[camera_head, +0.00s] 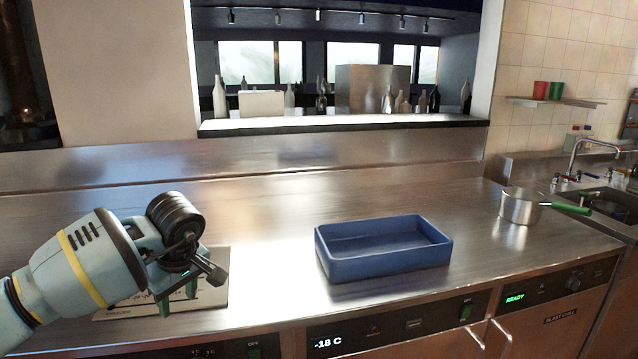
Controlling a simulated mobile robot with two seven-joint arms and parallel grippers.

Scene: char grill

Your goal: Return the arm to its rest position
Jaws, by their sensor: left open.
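My left arm comes in from the left over the steel counter (270,210). My left gripper (200,290) points down and to the right, with its fingers apart and nothing seen between them. It is above or in front of a flat, light-coloured board or sheet with dark markings (215,292), partly hidden by the arm. I cannot tell whether the fingertips touch it. My right arm and gripper do not show.
An empty-looking blue tray (385,265) stands mid-counter. A steel pot with a green handle (521,207) stands at the right, near the sink (610,203). Counter between board and tray is clear. A pass-through ledge (340,124) with bottles is behind.

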